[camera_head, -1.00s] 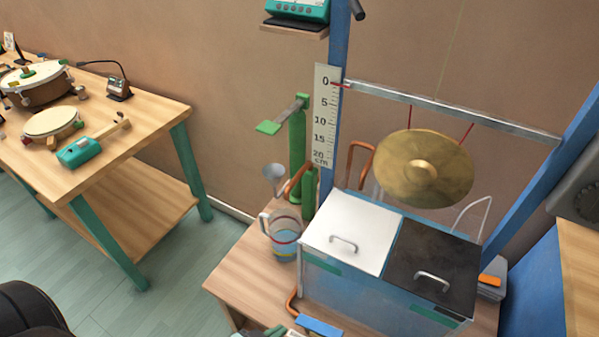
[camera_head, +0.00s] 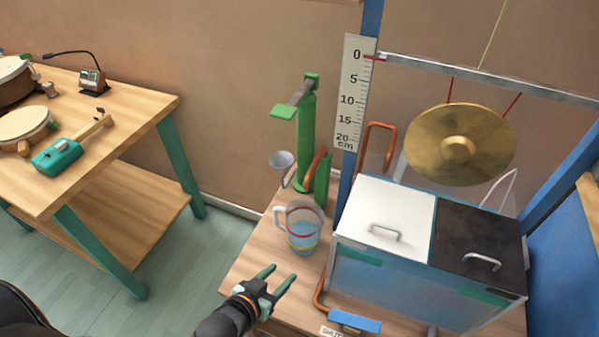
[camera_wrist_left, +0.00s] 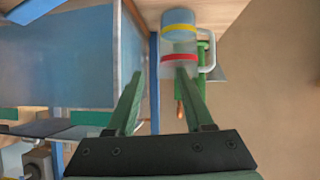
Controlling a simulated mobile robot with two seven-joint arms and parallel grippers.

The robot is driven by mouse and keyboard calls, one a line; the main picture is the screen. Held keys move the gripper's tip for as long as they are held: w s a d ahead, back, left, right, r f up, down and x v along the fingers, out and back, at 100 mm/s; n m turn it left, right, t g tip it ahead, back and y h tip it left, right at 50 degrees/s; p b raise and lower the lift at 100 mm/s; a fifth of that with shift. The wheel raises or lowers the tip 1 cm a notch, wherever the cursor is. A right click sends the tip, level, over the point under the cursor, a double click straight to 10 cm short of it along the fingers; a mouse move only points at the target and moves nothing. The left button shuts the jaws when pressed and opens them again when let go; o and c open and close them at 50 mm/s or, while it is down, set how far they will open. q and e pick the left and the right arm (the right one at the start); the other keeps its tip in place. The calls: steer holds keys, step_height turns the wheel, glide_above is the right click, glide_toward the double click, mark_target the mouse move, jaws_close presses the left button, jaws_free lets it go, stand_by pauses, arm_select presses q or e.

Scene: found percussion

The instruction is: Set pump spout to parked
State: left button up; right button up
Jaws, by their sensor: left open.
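The pump (camera_head: 307,140) is a green upright column with a grey lever ending in a green pad, at the back of the wooden bench. A copper-coloured curved pipe (camera_head: 317,163), which looks like its spout, sits low beside the column; its exact setting is hard to tell. My left gripper (camera_head: 278,277) is open and empty in front of the measuring jug, apart from the pump. In the left wrist view the scene is inverted; the open fingers (camera_wrist_left: 160,80) point toward the jug, and part of the green pump (camera_wrist_left: 205,48) shows behind it. My right gripper is out of view.
The clear jug (camera_head: 303,228) of blue water stands between my gripper and the pump. A grey funnel (camera_head: 282,160) is beside the column. A tank with a white lid (camera_head: 387,217) and dark lid (camera_head: 480,248) stands right, below a hanging gong (camera_head: 459,145).

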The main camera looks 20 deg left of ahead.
arm_select(q)
steer(key=w+a+r+n+t+b, duration=0.1)
steer(key=w+r+t+b, duration=0.15)
steer(key=w+b, duration=0.4)
steer(key=n+t+y+b, duration=0.1)
steer(key=n+t+b, duration=0.1)
steer(key=t+b, duration=0.2)
glide_toward(310, 175)
steer(key=w, duration=0.5)
steer(key=w+b, duration=0.1)
steer(key=w, duration=0.3)
steer(key=w+f, duration=0.1)
steer(key=w, duration=0.3)
steer(key=shift+w+d, duration=0.15)
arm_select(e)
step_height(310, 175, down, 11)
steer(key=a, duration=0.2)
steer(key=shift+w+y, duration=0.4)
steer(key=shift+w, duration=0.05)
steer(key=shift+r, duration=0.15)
arm_select(q)
jaws_close()
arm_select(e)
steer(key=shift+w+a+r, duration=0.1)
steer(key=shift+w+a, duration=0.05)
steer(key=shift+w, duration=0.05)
arm_select(q)
steer(key=shift+d, duration=0.1)
